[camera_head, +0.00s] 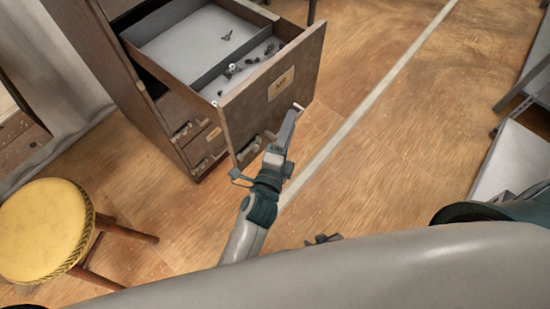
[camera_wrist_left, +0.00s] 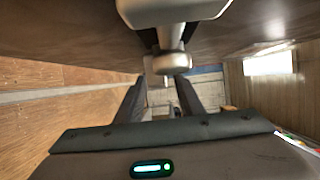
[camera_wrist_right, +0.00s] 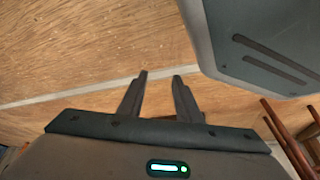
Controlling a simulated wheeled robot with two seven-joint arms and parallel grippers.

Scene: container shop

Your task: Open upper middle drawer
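The dark wooden drawer (camera_head: 262,103) stands pulled far out of its cabinet (camera_head: 105,60), with a small label on its front. Its grey interior shows a divider and several small dark items. My left gripper (camera_head: 292,122) is in front of the drawer front, close to it. In the left wrist view, a metal handle (camera_wrist_left: 172,62) on the drawer front lies just above and between my spread fingers (camera_wrist_left: 160,95). The fingers do not appear closed on it. My right gripper (camera_wrist_right: 160,80) is open and empty over the floor; only its tips (camera_head: 322,240) show in the head view.
Closed lower drawers with handles (camera_head: 190,130) sit beneath the open one. A yellow round stool (camera_head: 42,230) stands at the lower left. Metal shelving (camera_head: 515,160) stands at the right. The wooden floor (camera_head: 390,150) between is clear.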

